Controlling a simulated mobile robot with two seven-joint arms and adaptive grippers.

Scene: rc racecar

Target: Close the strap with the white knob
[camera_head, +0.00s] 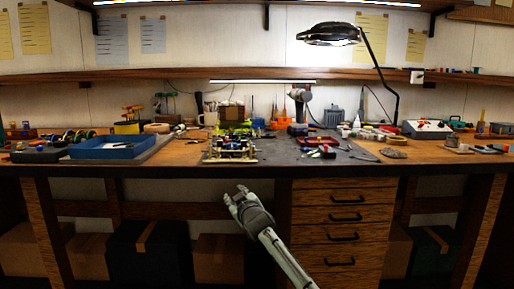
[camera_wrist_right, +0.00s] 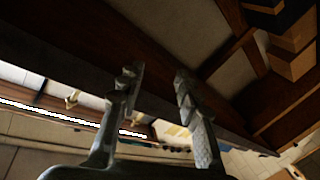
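The RC racecar chassis (camera_head: 230,149) sits near the front edge of the workbench, a little left of the middle, in the head view. Its strap and a white knob are too small to make out. My right gripper (camera_head: 235,192) is in front of the bench and below the tabletop edge, apart from the car. In the right wrist view its two fingers (camera_wrist_right: 156,76) are spread with nothing between them. The car does not show clearly in that view. My left gripper is not in view.
The wooden workbench (camera_head: 420,159) has a thick front edge above my right gripper. A blue tray (camera_head: 103,151) lies left of the car. Pliers and small tools (camera_head: 325,153) lie to the right. Drawers (camera_head: 342,216) stand below. A black lamp (camera_head: 330,34) overhangs the back right.

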